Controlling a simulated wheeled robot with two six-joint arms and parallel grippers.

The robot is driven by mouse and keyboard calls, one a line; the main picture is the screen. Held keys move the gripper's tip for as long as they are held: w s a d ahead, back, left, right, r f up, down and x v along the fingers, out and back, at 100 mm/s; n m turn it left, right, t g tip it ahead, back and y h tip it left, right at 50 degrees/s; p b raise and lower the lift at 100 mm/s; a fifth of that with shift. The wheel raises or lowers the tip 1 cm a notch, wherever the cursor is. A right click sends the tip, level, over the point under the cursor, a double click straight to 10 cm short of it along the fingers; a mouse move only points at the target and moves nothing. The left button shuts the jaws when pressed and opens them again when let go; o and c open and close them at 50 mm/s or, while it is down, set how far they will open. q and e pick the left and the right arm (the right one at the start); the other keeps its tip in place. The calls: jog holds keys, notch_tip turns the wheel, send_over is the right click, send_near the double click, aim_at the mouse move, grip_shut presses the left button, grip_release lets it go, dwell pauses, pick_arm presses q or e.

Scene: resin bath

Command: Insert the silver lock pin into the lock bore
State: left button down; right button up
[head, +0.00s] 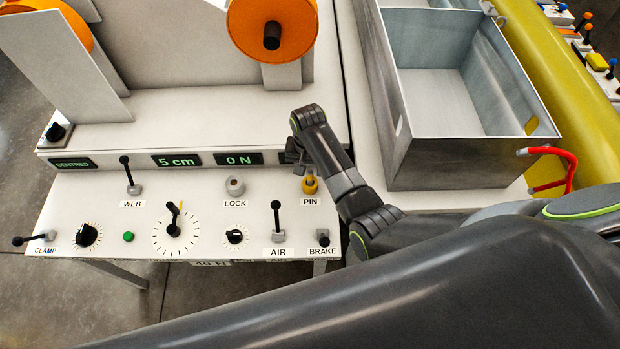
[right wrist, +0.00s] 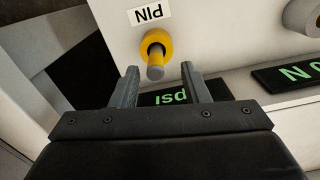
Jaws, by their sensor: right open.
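The silver lock pin (right wrist: 155,70) stands in a yellow holder (right wrist: 155,42) under the PIN label in the right wrist view. In the head view the yellow holder (head: 310,185) is at the right of the panel, and the pin is hard to make out. The lock bore (head: 235,186) is a grey round collar above the LOCK label, left of the holder. It also shows, cut off, in the right wrist view (right wrist: 302,16). My right gripper (right wrist: 160,84) is open and empty, its fingers pointing toward the pin, one to each side. My left gripper is not in view.
The WEB lever (head: 131,176) and AIR lever (head: 277,222) stand up from the panel. Displays (head: 238,159) line the raised step behind it. An orange roll (head: 272,28) overhangs the back. A metal bath (head: 450,150) stands to the right.

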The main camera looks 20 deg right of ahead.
aim_at(310, 180)
jog(key=shift+s+d+f, duration=0.1)
jog(key=shift+s+f, duration=0.05)
jog(key=shift+f, duration=0.85)
jog(key=shift+s+d+f, duration=0.1)
jog(key=shift+f, duration=0.85)
jog(key=shift+c, duration=0.2)
grip_shut()
